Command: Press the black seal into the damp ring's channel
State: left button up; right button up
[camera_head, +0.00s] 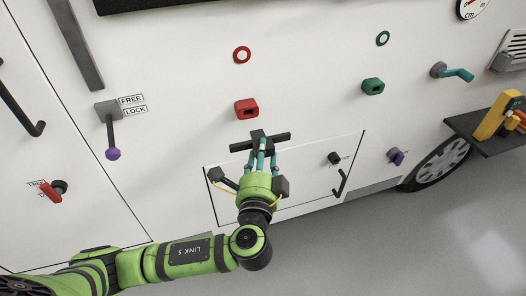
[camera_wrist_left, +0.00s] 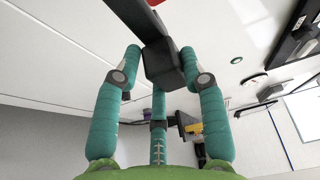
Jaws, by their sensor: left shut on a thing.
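My left gripper (camera_head: 259,152) has teal fingers and is shut on the block-like grip of a dark bar (camera_head: 275,138). The bar lies roughly crosswise in front of the white wall, below a red socket. In the left wrist view, the fingers (camera_wrist_left: 163,76) close around the dark block (camera_wrist_left: 162,62), with the bar beyond it. A red ring (camera_head: 242,47) and a smaller green ring (camera_head: 383,32) sit on the wall above. I cannot tell whether either is damp or has a channel. I cannot make out a separate black seal. My right gripper is out of view.
A red socket (camera_head: 246,108) and a green socket (camera_head: 373,86) stick out from the wall. A purple-knobbed lever (camera_head: 112,135) and a red handle (camera_head: 51,192) are at left. A teal crank (camera_head: 457,74) and a dark shelf (camera_head: 478,134) stick out at right. The floor at lower right is clear.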

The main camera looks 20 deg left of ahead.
aim_at(255, 136)
pick_arm(q)
jog(key=shift+d+r, duration=0.15)
jog(key=shift+r, duration=0.15)
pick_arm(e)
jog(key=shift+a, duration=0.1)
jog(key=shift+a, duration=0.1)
pick_arm(q)
jog(key=shift+w+a, duration=0.2)
jog(key=shift+a, duration=0.05)
jog(key=w+a, duration=0.2)
jog(key=shift+w, duration=0.3)
jog(key=shift+w+a+b, duration=0.35)
jog(key=shift+w+a, duration=0.15)
jog(key=shift+w, duration=0.35)
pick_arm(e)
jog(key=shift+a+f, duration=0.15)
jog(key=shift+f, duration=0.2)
